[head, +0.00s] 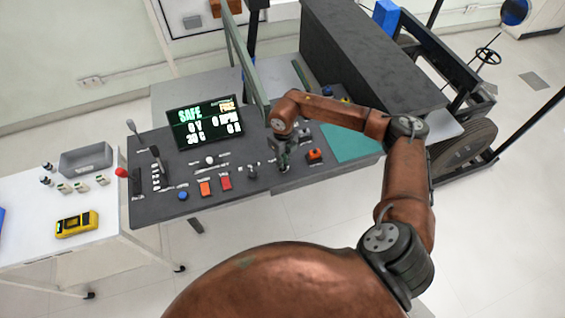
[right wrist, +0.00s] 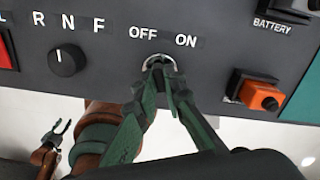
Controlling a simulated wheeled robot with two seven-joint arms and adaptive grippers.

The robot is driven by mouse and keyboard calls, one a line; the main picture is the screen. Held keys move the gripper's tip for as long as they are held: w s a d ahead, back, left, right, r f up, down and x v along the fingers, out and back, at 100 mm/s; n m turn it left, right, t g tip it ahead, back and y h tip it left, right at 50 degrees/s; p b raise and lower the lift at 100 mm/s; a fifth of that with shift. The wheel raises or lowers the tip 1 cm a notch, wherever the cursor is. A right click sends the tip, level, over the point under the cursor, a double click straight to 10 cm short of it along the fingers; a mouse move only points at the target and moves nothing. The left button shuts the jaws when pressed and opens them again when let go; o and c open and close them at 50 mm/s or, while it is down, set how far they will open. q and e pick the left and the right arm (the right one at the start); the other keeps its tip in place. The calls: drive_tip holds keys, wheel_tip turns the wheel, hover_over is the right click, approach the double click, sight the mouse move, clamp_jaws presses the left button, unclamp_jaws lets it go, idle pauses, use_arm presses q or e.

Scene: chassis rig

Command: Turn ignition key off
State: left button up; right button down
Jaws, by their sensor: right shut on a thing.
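The ignition switch shows in the right wrist view as a metal ring (right wrist: 158,60) under the OFF and ON labels. My right gripper (right wrist: 160,72) is shut at this ring, with its green fingertips together on the ignition key. The key is mostly hidden between the fingers, so its angle cannot be read. In the head view my right gripper (head: 283,160) is over the dark control panel (head: 150,208). My left gripper (right wrist: 58,132) shows small at the lower left of the right wrist view, its fingers apart and empty, away from the panel.
An R-N-F knob (right wrist: 67,60) is left of the switch, and an orange battery switch (right wrist: 262,97) is right. A display (head: 205,120) reads SAFE with 0 V and 0 RPM. A white table (head: 40,255) at left holds a yellow meter (head: 76,225) and a grey tray (head: 86,160).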

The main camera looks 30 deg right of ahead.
drive_tip(key=shift+n, duration=0.5)
drive_tip(key=c, duration=2)
unclamp_jaws()
wheel_tip(320, 180, up, 12)
drive_tip(key=shift+r, duration=0.1)
